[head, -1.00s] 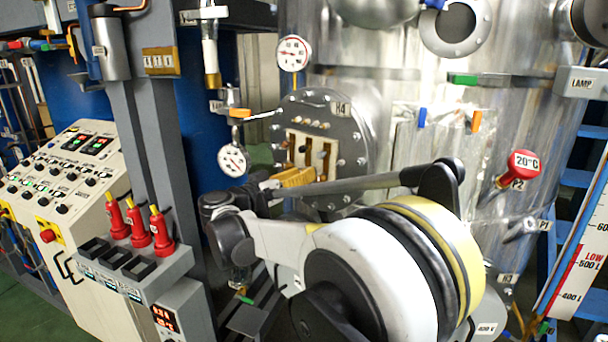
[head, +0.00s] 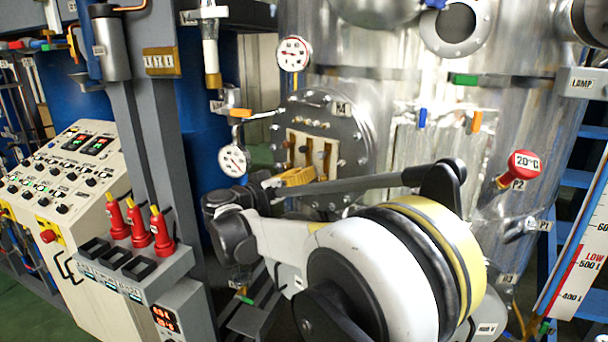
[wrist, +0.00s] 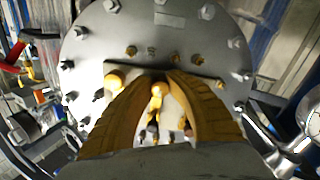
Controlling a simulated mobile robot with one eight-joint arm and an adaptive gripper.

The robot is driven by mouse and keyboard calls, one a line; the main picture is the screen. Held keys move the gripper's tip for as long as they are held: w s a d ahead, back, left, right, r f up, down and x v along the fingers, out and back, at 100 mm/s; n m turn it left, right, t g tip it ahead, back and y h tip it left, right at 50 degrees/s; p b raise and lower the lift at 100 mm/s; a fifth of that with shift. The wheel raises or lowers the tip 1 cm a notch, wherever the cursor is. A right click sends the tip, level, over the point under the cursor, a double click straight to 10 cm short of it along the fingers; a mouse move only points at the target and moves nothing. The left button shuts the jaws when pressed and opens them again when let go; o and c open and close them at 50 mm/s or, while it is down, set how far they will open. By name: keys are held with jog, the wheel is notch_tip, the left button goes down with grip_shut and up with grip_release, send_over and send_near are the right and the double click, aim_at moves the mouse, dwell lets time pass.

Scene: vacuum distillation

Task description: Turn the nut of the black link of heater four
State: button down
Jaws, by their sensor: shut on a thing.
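Heater four is a round grey bolted flange (head: 358,128) marked H4, with a pale terminal plate and brass and dark fittings; it also fills the upper wrist view (wrist: 110,45). My gripper (head: 284,178), with yellow fingers, is at the lower part of this plate. In the wrist view my gripper (wrist: 157,76) has its fingertips close together at the plate, shut on a small nut that they mostly hide. A brass fitting (wrist: 157,89) shows between the fingers, with dark parts below it. Another brass nut (wrist: 114,82) is left of the fingers. I cannot clearly make out the black link.
Two dial gauges, an upper one (head: 293,54) and a lower one (head: 234,160), are left of the flange. A red knob (head: 523,164) marked 20°C juts from the tank at right. A control panel (head: 75,190) and red-handled plugs (head: 138,222) stand at left.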

jog(key=n, duration=0.3)
jog(key=shift+f, duration=0.1)
jog(key=n+b, duration=0.1)
jog(key=n, duration=0.7)
jog(key=shift+n, duration=0.3)
jog(key=n, duration=0.3)
jog(key=shift+d+n, duration=0.1)
jog(key=shift+n, duration=0.2)
jog(key=n, duration=0.7)
jog(key=shift+b, duration=0.35)
jog(key=n, duration=0.4)
jog(key=shift+n, duration=2)
jog(key=shift+r, duration=0.2)
